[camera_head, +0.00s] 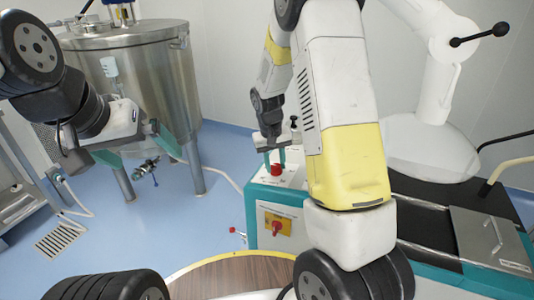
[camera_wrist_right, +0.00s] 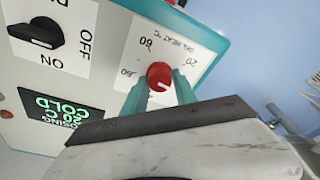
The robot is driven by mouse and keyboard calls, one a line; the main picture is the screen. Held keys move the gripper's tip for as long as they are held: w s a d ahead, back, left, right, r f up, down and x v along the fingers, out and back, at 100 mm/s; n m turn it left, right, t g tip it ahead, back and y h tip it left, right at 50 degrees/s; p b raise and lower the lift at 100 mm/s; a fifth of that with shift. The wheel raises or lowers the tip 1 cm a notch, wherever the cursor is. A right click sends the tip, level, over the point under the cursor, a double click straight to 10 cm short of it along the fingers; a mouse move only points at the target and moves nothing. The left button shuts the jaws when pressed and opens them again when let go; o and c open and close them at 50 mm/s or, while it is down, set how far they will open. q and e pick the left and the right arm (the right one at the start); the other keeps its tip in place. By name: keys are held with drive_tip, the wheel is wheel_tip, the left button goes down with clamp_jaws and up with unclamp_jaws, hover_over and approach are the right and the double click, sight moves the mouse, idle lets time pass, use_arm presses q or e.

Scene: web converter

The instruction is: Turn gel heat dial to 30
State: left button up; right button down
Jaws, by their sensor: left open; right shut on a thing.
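The gel heat dial is a red round knob (camera_wrist_right: 160,75) with a white pointer mark, on a white plate lettered for gel heat. In the right wrist view, turned about, the plate shows 20 on the right and 60 at upper left; the mark points toward the lower right of the picture. It also shows in the head view as a red knob (camera_head: 276,170) on top of the machine. My right gripper (camera_wrist_right: 162,82) has its teal fingers on either side of the dial, shut on it. My left gripper (camera_head: 148,150) is open and empty, over the floor at left.
A black OFF/ON switch (camera_wrist_right: 38,33) and a display (camera_wrist_right: 58,115) with green text sit beside the dial. A red switch on a yellow plate (camera_head: 277,228) is on the machine's front. A steel tank (camera_head: 150,75) stands behind my left gripper.

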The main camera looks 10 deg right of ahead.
sight(272, 168)
drive_tip(key=shift+m, duration=1.3)
drive_tip(key=c, duration=1)
unclamp_jaws()
drive_tip(key=shift+s+a+r, duration=0.1)
drive_tip(key=shift+a+r, duration=0.15)
drive_tip(key=shift+r, duration=1.05)
drive_tip(key=shift+s+a+r, duration=0.1)
drive_tip(key=shift+a+r, duration=0.1)
drive_tip(key=shift+r, duration=1.1)
drive_tip(key=shift+s+a+r, duration=0.1)
drive_tip(key=shift+a+r, duration=0.15)
drive_tip(key=shift+r, duration=1.05)
drive_tip(key=s+r+n+t+y, duration=0.1)
drive_tip(key=s+r+t, duration=0.1)
drive_tip(key=s+r, duration=0.6)
drive_tip(key=s+r+n+t+y, duration=0.1)
drive_tip(key=s+r+t+y, duration=0.1)
drive_tip(key=s+r, duration=0.7)
drive_tip(key=s+t, duration=0.1)
drive_tip(key=s, duration=0.5)
drive_tip(key=shift+s+a+y, duration=0.15)
drive_tip(key=shift+s+y, duration=0.1)
drive_tip(key=shift+y, duration=0.05)
